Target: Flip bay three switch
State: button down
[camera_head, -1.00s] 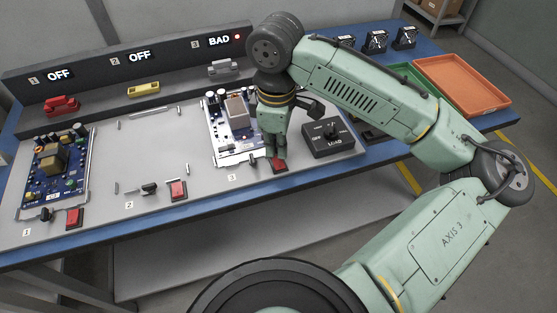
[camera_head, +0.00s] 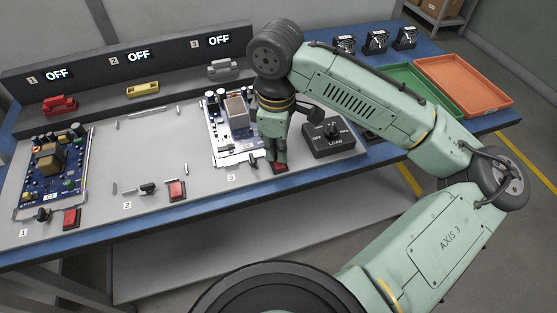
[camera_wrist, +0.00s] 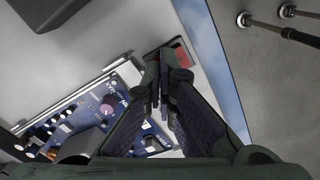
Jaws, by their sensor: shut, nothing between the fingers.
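The bay three switch (camera_head: 279,169) is a red rocker in a dark frame at the front edge of bay three. It also shows in the wrist view (camera_wrist: 181,57), partly hidden behind the fingers. My gripper (camera_head: 276,160) is shut and empty, pointing down with its tips at the switch; I cannot tell whether they touch it. In the wrist view the closed fingertips (camera_wrist: 160,62) overlap the switch. The bay three display (camera_head: 219,40) reads OFF. A blue circuit board (camera_head: 228,128) lies in bay three, left of my gripper.
A dark LOAD dial box (camera_head: 329,140) stands just right of my gripper. Red switches of bay two (camera_head: 177,190) and bay one (camera_head: 72,219) are to the left. Green (camera_head: 425,92) and orange (camera_head: 463,83) trays lie at the right. Bay two has no board.

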notch_tip(320, 180, up, 7)
jog(key=p, duration=0.6)
dwell(0.3)
jog(key=shift+f, duration=0.15)
dwell(0.4)
